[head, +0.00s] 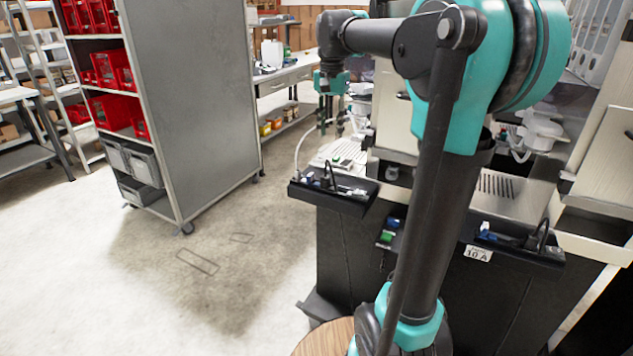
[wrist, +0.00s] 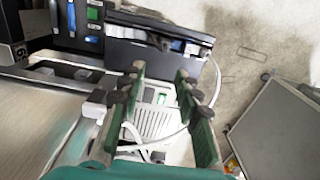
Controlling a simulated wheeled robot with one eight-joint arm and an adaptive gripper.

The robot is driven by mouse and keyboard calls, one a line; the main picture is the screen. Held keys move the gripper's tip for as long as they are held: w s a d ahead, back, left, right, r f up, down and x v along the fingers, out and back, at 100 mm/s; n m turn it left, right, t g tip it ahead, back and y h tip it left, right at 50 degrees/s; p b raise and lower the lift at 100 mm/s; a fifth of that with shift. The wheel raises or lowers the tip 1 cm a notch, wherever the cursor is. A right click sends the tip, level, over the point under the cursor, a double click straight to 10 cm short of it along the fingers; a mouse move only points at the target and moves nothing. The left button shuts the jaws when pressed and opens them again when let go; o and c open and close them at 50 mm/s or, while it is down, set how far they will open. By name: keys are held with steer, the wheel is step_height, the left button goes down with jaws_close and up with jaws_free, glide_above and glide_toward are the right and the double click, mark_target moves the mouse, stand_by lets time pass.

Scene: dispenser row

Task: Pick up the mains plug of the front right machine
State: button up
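My gripper (head: 331,120) hangs at the far left end of the row in the head view, above a white panel with green parts. In the wrist view its two green fingers (wrist: 160,75) stand wide apart with nothing held between them. A black tray (head: 515,248) at the right front holds a blue piece (head: 486,231) and a black plug-like piece with a looped cable (head: 538,236). I cannot tell surely whether that is the mains plug. My gripper is far from this tray. My arm hides part of the machines.
Another black tray (head: 335,200) with a black cable juts out at left; it also shows in the wrist view (wrist: 150,50). A white cable (wrist: 214,85) loops beside my fingers. A grey shelf cart (head: 205,100) with red bins stands left. Floor between is free.

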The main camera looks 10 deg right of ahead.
steer(key=r, duration=0.1)
glide_above(325, 177)
steer(key=f, duration=1.2)
steer(key=shift+w+d, duration=0.2)
steer(key=shift+d, duration=0.15)
steer(key=shift+s+a+f, duration=0.1)
steer(key=shift+a+f, duration=0.05)
steer(key=shift+f, duration=1.15)
steer(key=shift+a+f, duration=0.1)
steer(key=shift+f, duration=1.2)
steer(key=shift+c, duration=0.3)
jaws_close()
